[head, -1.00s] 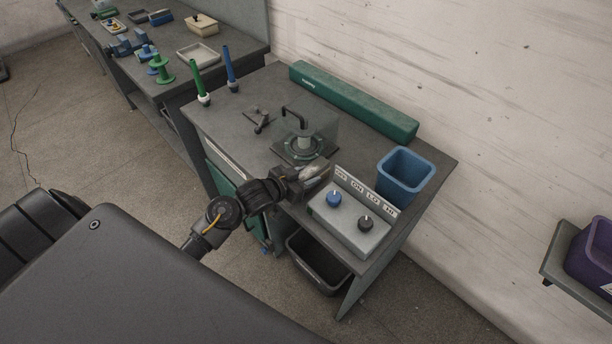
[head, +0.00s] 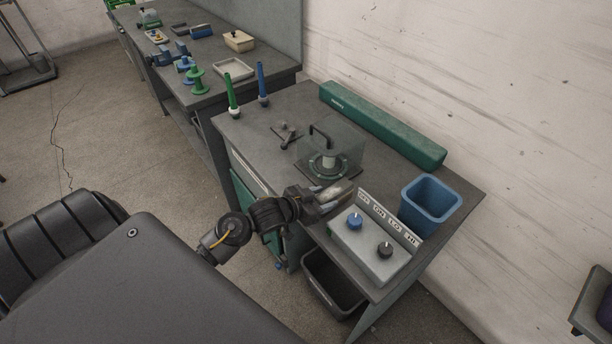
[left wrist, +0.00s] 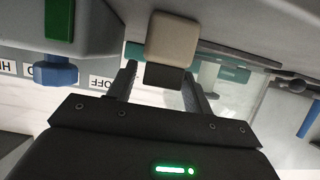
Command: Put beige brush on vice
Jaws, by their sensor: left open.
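A beige block with a dark underside, which looks like the beige brush (left wrist: 172,38), sits between the spread fingers of my left gripper (left wrist: 160,74) in the left wrist view. In the head view the left gripper (head: 322,197) is over the front edge of the near bench, just left of the control box, with the beige brush (head: 341,187) at its fingers. The gripper is open; I cannot tell whether a finger touches the brush. A blue shape that looks like the vice (head: 163,57) stands on the far bench. My right gripper is not in view.
The control box (head: 360,243) with blue and black knobs is close beside the gripper. A clear-guarded winder (head: 328,163), blue bin (head: 430,203) and green long box (head: 385,125) stand on the near bench.

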